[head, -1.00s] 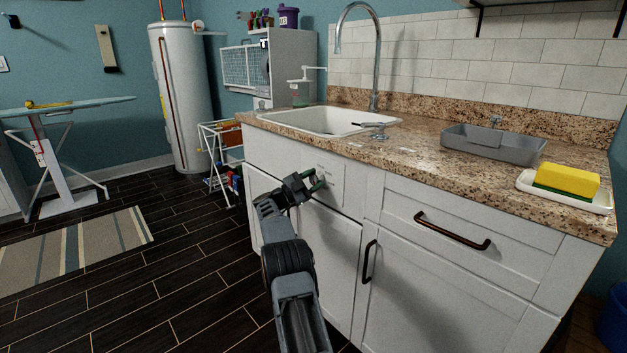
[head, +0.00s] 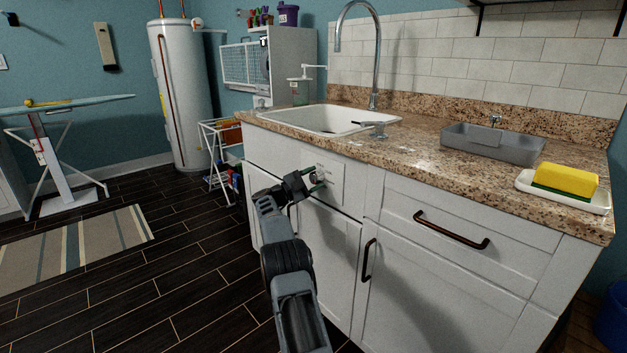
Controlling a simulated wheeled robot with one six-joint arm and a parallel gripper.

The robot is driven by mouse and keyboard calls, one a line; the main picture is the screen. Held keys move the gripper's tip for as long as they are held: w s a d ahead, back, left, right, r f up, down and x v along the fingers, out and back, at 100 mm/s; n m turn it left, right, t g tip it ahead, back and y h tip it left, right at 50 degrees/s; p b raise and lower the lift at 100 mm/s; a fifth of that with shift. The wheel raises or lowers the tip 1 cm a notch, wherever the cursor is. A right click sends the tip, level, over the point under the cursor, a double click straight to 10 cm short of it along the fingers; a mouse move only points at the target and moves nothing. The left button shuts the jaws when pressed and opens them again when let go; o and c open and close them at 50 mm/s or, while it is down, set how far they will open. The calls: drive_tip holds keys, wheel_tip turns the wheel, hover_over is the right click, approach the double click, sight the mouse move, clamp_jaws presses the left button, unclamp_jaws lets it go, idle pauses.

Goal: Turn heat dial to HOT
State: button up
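I cannot tell whether the fingertips touch or enclose a dial.
A granite counter (head: 420,152) with a white sink (head: 290,119) overhangs the cabinet. Dark handles (head: 452,231) stick out to the right. A folding rack (head: 218,160) stands at the left behind my arm. The dark floor at left is mostly clear, with a striped rug (head: 75,247).

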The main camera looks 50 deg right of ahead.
drive_tip(key=shift+o, duration=1.4)
drive_tip(key=p+v, duration=0.3)
drive_tip(key=v, duration=1)
drive_tip(key=shift+w+a+f, duration=0.15)
drive_tip(key=shift+a, duration=0.2)
